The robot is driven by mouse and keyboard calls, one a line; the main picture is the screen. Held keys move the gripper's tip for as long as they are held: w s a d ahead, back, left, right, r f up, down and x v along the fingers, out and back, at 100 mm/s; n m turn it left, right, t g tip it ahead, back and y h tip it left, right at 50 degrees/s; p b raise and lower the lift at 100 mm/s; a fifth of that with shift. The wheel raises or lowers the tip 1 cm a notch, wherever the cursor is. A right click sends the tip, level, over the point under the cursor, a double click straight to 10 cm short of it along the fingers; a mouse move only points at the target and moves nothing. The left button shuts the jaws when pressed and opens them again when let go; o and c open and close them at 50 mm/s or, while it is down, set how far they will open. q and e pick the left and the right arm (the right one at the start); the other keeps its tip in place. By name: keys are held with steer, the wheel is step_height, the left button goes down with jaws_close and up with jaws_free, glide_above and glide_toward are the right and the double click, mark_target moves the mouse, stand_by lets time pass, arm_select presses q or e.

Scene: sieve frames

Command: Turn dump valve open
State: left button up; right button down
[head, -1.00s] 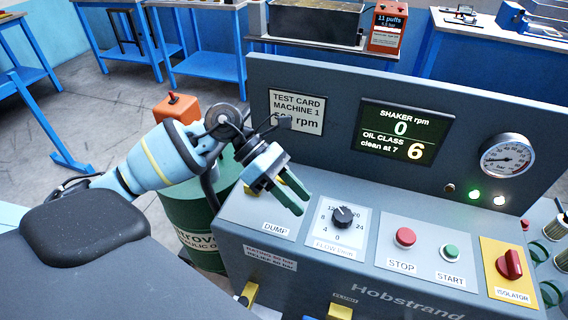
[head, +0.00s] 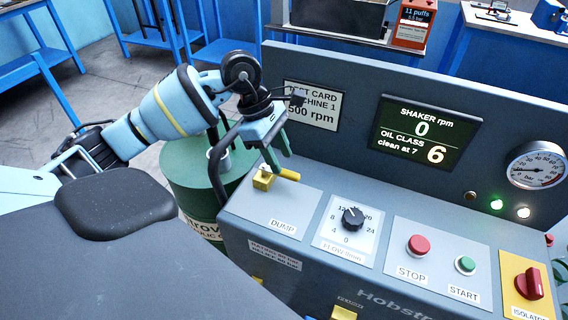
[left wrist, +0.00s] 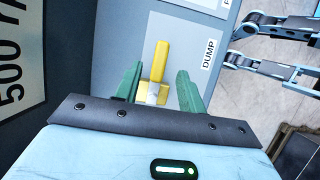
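The dump valve has a yellow lever (head: 290,175) on a yellow block (head: 263,180), above the DUMP label (head: 282,226) at the panel's left end. My left gripper (head: 279,158) hangs over the lever with its green fingers pointing down. In the left wrist view the yellow lever (left wrist: 160,62) lies between the two fingertips, with gaps on both sides, so the left gripper (left wrist: 158,78) is open. Whether the fingers reach down to the lever's height is unclear. My right gripper is not in view.
Right of the valve are the flow dial (head: 352,218), red STOP button (head: 418,245), green START button (head: 465,265) and red isolator knob (head: 530,284). The display (head: 420,132) reads 0 rpm and oil class 6. A green drum (head: 190,170) stands left of the panel.

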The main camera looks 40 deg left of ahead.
mark_target(287, 172)
arm_select(q)
steer(key=shift+x, duration=1.65)
jaws_close()
